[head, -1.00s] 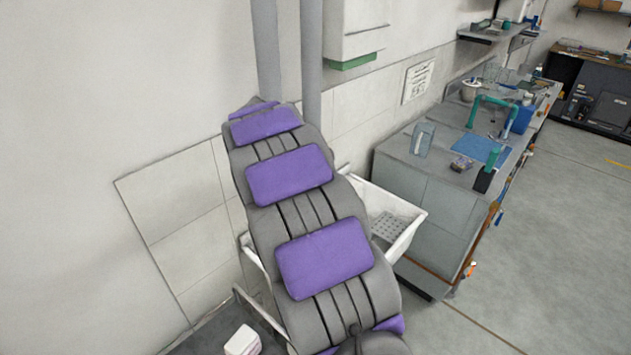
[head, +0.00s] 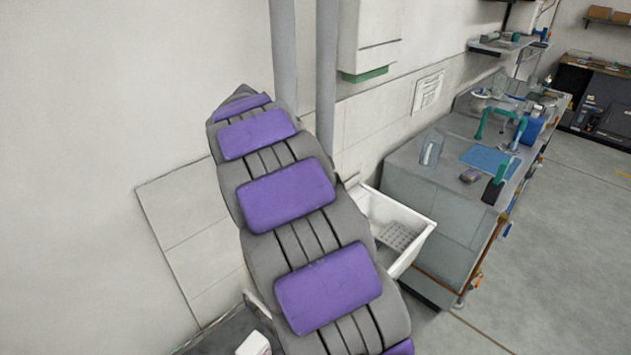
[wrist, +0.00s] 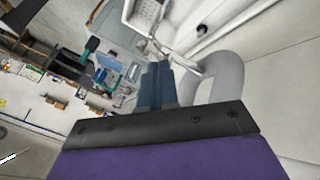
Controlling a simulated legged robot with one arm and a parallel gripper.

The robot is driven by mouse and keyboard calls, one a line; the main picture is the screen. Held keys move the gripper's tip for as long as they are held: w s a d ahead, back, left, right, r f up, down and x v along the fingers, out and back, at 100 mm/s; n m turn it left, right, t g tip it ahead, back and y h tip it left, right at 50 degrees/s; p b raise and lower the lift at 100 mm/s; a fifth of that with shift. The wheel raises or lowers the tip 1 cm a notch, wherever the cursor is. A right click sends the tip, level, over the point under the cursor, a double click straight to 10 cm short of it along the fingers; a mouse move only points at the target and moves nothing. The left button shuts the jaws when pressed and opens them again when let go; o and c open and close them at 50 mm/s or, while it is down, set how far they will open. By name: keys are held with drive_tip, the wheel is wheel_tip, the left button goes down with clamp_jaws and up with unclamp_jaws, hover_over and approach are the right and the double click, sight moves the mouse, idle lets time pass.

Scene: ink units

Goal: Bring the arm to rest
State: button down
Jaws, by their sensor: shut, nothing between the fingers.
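My arm, grey with purple pads, fills the middle of the head view. It reaches from the bottom edge up and to the left, towards the wall. My gripper's two blue fingers (wrist: 156,70) show in the wrist view, side by side and shut with nothing between them. The fingers are hidden in the head view behind the far end of my arm. In the wrist view they appear in front of the tilted room, with a white basin above and a curved grey pipe to their right.
A white sink (head: 425,245) with a perforated bottom is right of my arm. Beside it stands a grey workbench (head: 430,200) with a blue mat (head: 490,160) and a clear container (head: 431,150). Vertical pipes (head: 327,80) and a white cabinet (head: 370,35) are on the wall. Open floor (head: 560,270) lies at right.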

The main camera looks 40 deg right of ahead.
drive_tip(key=s+a+f+n+y, duration=0.2)
drive_tip(key=s+a, duration=0.7)
drive_tip(key=s, duration=0.2)
drive_tip(key=s+a+f+n+g+y, duration=0.1)
drive_tip(key=s+a+f+n+y, duration=0.1)
drive_tip(key=s+a, duration=0.6)
drive_tip(key=s+a+f+n+g+y, duration=0.1)
drive_tip(key=s+a+f+n+y, duration=0.1)
drive_tip(key=s+a, duration=0.7)
drive_tip(key=s+n+y, duration=0.1)
drive_tip(key=s+n, duration=0.1)
drive_tip(key=s, duration=0.5)
drive_tip(key=shift+a+f, duration=0.3)
drive_tip(key=shift+a, duration=0.05)
drive_tip(key=shift+d, duration=0.1)
